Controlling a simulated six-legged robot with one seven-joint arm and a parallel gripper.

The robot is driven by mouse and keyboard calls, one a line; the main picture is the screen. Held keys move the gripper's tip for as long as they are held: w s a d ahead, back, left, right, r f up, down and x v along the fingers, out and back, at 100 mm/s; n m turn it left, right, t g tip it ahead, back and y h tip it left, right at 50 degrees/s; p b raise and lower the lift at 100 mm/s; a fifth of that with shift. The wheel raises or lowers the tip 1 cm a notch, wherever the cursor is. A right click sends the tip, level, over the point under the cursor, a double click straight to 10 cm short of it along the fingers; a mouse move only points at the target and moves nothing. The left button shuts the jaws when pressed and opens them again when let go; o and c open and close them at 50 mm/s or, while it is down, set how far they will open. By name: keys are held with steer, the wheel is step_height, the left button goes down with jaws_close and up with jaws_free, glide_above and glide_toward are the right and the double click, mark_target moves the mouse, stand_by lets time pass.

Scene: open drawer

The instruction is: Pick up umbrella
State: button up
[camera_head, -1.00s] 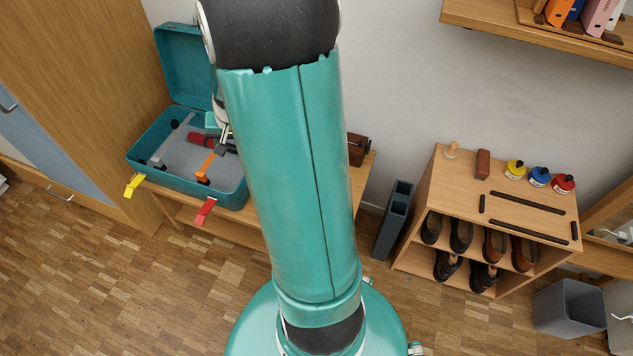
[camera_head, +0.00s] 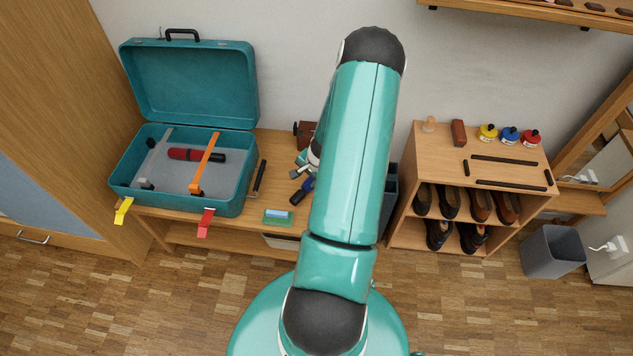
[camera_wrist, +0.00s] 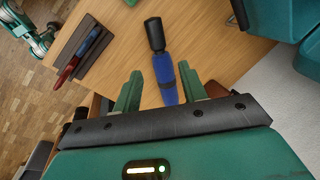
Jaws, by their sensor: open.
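A folded blue umbrella with a black handle (camera_wrist: 164,74) lies on the wooden bench top (camera_wrist: 210,44) in the wrist view. My gripper (camera_wrist: 160,90) is open, with its green fingers on either side of the blue part. I cannot tell how far above it they are. In the head view the blue and black umbrella (camera_head: 303,191) lies right of the suitcase, close to my gripper (camera_head: 301,170), which my arm partly hides. A red and black folded umbrella-like item (camera_head: 197,155) lies inside the open teal suitcase (camera_head: 122,180).
A brown tray (camera_wrist: 72,45) with red and blue items is left in the wrist view. A shoe rack (camera_head: 440,160) stands right.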

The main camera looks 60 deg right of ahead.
glide_above(302, 192)
steer(key=s, duration=0.2)
steer(key=f, duration=0.8)
steer(key=shift+w+a, duration=0.25)
steer(key=shift+x, duration=2.85)
steer(key=shift+s+d, duration=0.15)
jaws_close()
